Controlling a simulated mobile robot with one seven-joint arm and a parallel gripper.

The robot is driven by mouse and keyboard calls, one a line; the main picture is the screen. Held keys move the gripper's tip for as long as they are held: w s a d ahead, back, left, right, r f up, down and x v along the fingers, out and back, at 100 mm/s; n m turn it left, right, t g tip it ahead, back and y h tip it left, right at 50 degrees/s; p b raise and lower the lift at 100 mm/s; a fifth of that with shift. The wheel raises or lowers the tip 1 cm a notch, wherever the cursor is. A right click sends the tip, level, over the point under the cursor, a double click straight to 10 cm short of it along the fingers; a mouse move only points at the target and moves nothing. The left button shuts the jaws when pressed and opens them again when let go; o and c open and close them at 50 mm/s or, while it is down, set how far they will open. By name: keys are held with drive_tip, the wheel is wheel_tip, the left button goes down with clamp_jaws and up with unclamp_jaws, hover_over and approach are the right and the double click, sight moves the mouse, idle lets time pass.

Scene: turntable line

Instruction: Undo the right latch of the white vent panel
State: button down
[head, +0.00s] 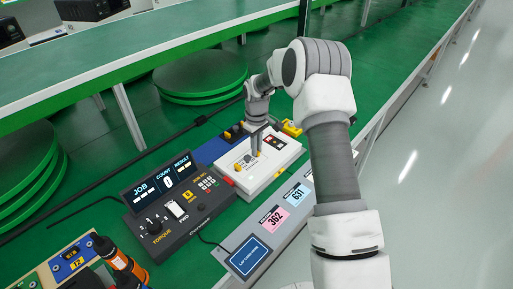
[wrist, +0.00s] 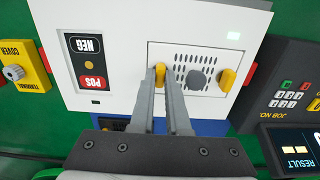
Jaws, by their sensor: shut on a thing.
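The white vent panel (wrist: 234,60) is set in a white unit (head: 283,160) and has dark slots and a grey round knob (wrist: 197,81). It has a yellow latch on each side. My gripper (wrist: 161,76) is shut on the yellow latch (wrist: 160,70) beside the NEG/POS window, which is the right latch in the head view. The fingers partly cover this latch. The other yellow latch (wrist: 227,80) sits free at the opposite side, slightly tilted. In the head view my gripper (head: 257,153) reaches down to the panel, and the held latch is hard to make out.
A NEG/POS window (wrist: 87,62) lies beside the panel. A yellow terminal cover (wrist: 24,72) stands beyond the unit. A dark job-count console (head: 170,205) stands close to the unit's left. Cards (head: 275,219) lie in front. Green turntables (head: 200,75) are behind.

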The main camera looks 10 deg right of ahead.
drive_tip(key=c, duration=0.9)
unclamp_jaws()
wheel_tip(320, 180, up, 18)
drive_tip(key=shift+f+p, duration=0.25)
drive_tip(key=shift+p, duration=0.45)
